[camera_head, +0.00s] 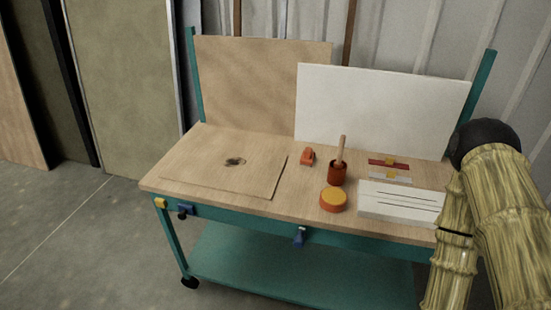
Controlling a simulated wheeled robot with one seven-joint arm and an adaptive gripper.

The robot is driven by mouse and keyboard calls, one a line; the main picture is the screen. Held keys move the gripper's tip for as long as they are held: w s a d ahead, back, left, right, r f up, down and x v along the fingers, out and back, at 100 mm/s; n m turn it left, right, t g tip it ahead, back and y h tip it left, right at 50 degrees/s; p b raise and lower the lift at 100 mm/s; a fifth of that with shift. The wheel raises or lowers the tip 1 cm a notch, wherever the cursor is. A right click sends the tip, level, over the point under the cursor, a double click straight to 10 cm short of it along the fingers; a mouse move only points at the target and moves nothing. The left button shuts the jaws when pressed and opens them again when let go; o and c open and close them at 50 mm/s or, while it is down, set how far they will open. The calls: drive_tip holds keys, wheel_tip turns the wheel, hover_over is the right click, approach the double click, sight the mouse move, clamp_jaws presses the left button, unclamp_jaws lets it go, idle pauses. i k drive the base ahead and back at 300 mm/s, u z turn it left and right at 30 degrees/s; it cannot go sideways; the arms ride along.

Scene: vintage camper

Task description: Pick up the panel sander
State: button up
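A small orange tool (307,156) with a block-like body lies on the wooden top of a teal workbench, near the lower left corner of a white panel. It looks most like the panel sander, but it is too small to be sure. A round orange tin with a yellow top (334,199) sits closer to the bench's front edge. A dark red pot (338,174) with a wooden handle standing up in it is between the two. My gripper is not in view, and nothing is seen touching the orange tool.
A thin wooden board (225,175) with a dark mark lies on the bench's left. A white slab (400,203) and red and white bars (388,163) lie to the right. The white panel (380,110) leans behind. The floor (75,245) at left is clear.

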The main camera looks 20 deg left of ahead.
sight(308, 156)
drive_tip(key=k, duration=0.5)
drive_tip(key=z, duration=1.6)
drive_tip(key=i, duration=1.2)
drive_tip(key=u, duration=2.75)
